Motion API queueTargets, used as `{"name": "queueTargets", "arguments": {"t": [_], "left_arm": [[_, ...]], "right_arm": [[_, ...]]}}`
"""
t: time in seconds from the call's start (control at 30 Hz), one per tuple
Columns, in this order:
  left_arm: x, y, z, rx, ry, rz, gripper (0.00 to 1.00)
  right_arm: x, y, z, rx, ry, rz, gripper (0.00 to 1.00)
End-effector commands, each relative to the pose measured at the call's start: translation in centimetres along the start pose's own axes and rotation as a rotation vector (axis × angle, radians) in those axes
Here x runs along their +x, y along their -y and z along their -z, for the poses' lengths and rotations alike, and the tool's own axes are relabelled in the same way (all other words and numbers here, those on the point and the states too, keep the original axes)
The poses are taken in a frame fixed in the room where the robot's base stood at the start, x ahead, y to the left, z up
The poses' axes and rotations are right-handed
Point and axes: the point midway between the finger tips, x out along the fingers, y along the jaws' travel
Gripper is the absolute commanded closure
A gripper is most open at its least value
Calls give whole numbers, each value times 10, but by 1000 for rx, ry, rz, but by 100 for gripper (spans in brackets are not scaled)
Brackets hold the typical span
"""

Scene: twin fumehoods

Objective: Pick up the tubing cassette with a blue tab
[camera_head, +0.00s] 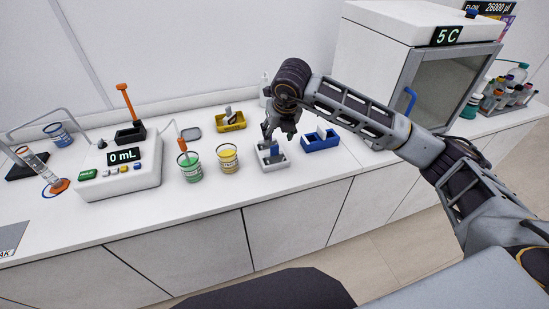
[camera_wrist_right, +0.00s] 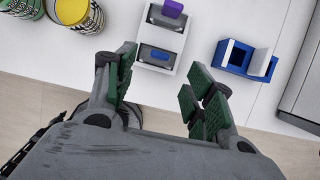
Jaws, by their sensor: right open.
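A small cassette with a blue tab (camera_wrist_right: 160,55) sits in the near slot of a white holder (camera_wrist_right: 157,71) in the right wrist view. A purple-tabbed piece (camera_wrist_right: 172,8) stands in the far slot. The white holder also shows in the head view (camera_head: 262,164), with a blue part visible in it, below my right gripper (camera_head: 280,134). My right gripper (camera_wrist_right: 165,88) is open, its green-padded fingers spread apart and empty, with the holder beyond the fingertips. My left gripper is not in view.
A blue box (camera_head: 321,140) stands right of the holder. Left of it are a yellow-liquid beaker (camera_head: 228,158), a green-liquid beaker (camera_head: 189,168) and a pump reading 0 mL (camera_head: 122,170). A yellow tray (camera_head: 230,122) is behind. A white 5 C cabinet (camera_head: 395,60) stands at right.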

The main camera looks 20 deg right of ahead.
Motion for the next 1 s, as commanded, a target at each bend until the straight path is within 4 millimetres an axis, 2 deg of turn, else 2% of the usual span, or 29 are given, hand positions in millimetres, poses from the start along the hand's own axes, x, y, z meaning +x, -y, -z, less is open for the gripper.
{"name": "queueTargets", "arguments": {"t": [0.1, 0.3, 0.57, 0.8, 1.0], "left_arm": [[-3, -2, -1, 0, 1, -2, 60], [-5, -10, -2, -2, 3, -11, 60], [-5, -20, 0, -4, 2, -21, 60], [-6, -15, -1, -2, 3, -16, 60], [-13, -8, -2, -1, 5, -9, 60]], "right_arm": [[16, 0, 1, 0, -3, -1, 46], [33, -1, 1, -1, -2, -1, 46], [37, 0, 0, -1, 0, -1, 46], [39, 0, 1, -1, -1, -1, 46], [55, 0, 4, -1, -4, -1, 46]]}}
